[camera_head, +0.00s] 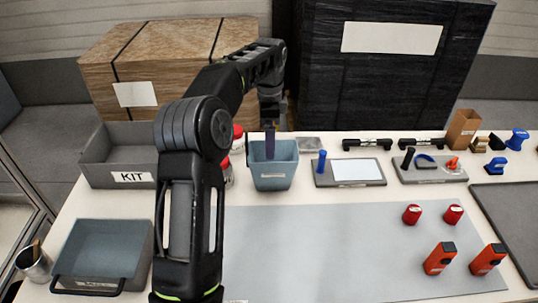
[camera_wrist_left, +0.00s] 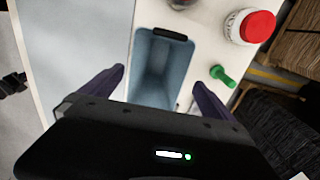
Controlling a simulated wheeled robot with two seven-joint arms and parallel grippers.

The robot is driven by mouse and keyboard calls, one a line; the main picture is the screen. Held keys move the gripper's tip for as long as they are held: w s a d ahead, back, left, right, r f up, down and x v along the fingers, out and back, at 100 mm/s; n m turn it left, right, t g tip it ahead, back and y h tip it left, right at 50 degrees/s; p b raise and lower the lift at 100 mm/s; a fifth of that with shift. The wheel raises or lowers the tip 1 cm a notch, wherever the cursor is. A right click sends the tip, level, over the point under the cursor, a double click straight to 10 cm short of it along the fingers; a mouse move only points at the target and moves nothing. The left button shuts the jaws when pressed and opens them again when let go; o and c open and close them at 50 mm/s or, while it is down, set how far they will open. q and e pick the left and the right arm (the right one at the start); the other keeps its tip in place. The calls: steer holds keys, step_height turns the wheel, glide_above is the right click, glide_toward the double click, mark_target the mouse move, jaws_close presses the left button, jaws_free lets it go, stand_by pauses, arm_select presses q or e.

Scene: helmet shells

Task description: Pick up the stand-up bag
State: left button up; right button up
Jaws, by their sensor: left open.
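A brown, upright, bag-like thing (camera_head: 463,130) stands at the back right of the table. It may be the stand-up bag, but I cannot tell for sure. My left gripper (camera_head: 270,150) points down at the blue-grey bin (camera_head: 272,176), far to the left of the brown thing. In the left wrist view my left gripper (camera_wrist_left: 160,77) has its two purple fingers spread, with nothing held between them. The bin (camera_wrist_left: 150,92) shows between and beyond the fingers. Whether a fingertip is inside the bin or in front of it is unclear. My right gripper is not in view.
A grey KIT box (camera_head: 105,178) and a grey-blue tray (camera_head: 72,258) lie left. Red-lidded jars (camera_wrist_left: 257,26) and a green peg-like thing (camera_wrist_left: 222,75) stand near the bin. Red caps (camera_head: 411,214) and orange devices (camera_head: 440,259) lie on the mat (camera_head: 310,250), otherwise largely clear.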

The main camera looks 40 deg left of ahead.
mark_target(269, 166)
arm_select(q)
step_height(269, 166, down, 7)
steer(key=p, duration=0.1)
steer(key=shift+s+r, duration=0.15)
steer(key=shift+r, duration=0.05)
stand_by(0.4)
steer(key=shift+d, duration=0.1)
step_height(269, 166, down, 5)
steer(key=shift+r+p, duration=0.15)
steer(key=shift+p, duration=0.8)
steer(key=shift+f, duration=0.25)
